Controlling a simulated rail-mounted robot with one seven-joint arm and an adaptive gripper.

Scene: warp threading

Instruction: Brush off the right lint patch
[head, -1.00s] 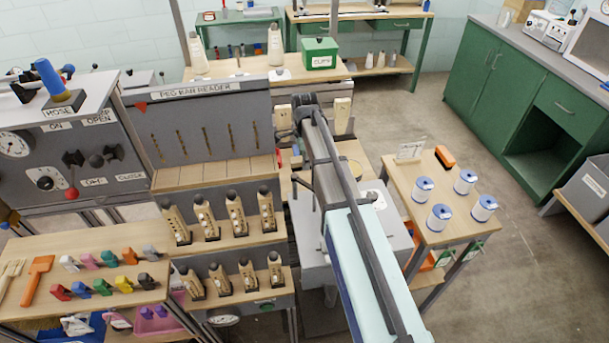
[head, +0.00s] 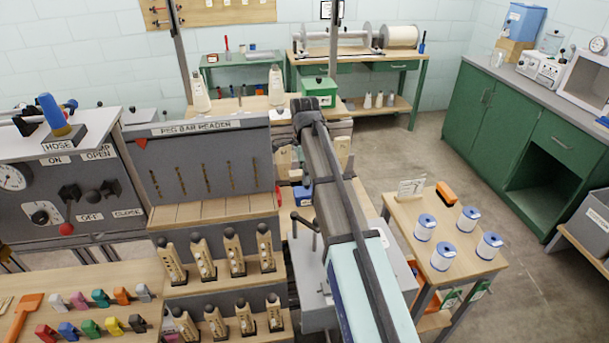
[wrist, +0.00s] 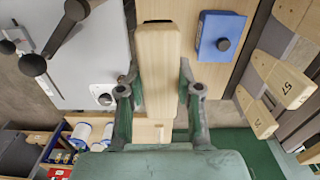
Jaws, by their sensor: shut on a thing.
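My gripper (wrist: 157,75) is shut on a pale wooden handle or block (wrist: 158,45), which stands lengthwise between its two green-grey fingers in the wrist view. A dark strip shows at the far end of this piece; I cannot tell whether it is bristles. In the head view my gripper (head: 305,118) is beside the right end of the peg bar reader (head: 200,165), and my own arm hides what it holds. I cannot make out the right lint patch in either view.
A blue box (wrist: 214,36) with a dark knob lies right of the held piece. A grey machine with black levers (wrist: 80,50) is at left. Numbered wooden pieces (wrist: 280,80) stand at right. A side table (head: 450,220) holds white-and-blue spools (head: 443,256).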

